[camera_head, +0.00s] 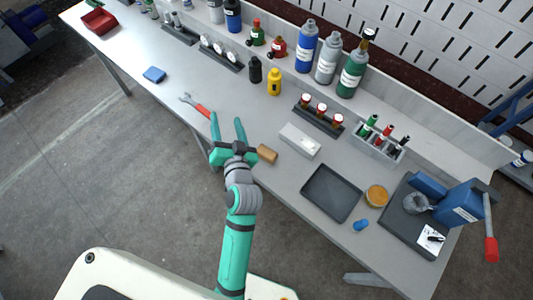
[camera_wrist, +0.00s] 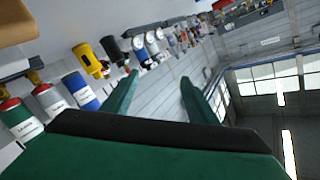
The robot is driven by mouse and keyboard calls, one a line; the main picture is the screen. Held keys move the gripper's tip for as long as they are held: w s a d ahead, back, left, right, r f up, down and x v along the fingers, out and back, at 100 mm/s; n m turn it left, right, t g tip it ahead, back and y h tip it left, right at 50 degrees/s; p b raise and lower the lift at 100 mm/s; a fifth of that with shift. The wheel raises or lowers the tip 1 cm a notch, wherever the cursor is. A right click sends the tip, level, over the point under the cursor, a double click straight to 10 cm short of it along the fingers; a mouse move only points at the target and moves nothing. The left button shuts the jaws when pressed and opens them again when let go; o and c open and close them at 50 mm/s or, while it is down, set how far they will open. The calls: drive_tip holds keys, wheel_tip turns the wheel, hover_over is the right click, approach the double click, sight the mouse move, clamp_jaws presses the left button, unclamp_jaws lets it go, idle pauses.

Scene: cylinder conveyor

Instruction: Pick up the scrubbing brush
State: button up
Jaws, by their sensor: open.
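A small tan-brown block (camera_head: 267,153), which looks like the scrubbing brush, lies on the workbench (camera_head: 225,85) just right of my gripper (camera_head: 226,118). Its bristles cannot be made out. A tan surface in the top left corner of the wrist view (camera_wrist: 15,22) appears to be the same block, cut off by the frame edge. My gripper is open and empty, its two green fingers apart and pointing toward the back of the bench. In the wrist view the fingers (camera_wrist: 158,85) have nothing between them.
A wrench with a red handle (camera_head: 196,105) lies just beyond the left finger. A white box (camera_head: 299,141) and a dark tray (camera_head: 331,192) lie to the right. Bottles (camera_head: 305,50) line the back. A blue vise (camera_head: 455,205) stands at the right end. Bare bench lies behind the gripper.

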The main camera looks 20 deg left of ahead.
drive_tip(key=w+a+r+n+g+y, duration=0.25)
drive_tip(key=a+r+n, duration=0.2)
drive_tip(key=a, duration=0.25)
drive_tip(key=n+g+h, duration=1.1)
drive_tip(key=h, duration=0.1)
approach(267, 152)
drive_tip(key=shift+w+m, duration=0.25)
drive_tip(key=shift+w, duration=0.15)
wheel_tip(267, 152, down, 5)
drive_tip(key=shift+f, duration=0.1)
drive_tip(key=shift+s+f, duration=0.2)
drive_tip(key=shift+f, duration=1.15)
drive_tip(key=shift+s+f, duration=0.2)
drive_tip(key=shift+f, duration=1.15)
drive_tip(key=c, duration=1.2)
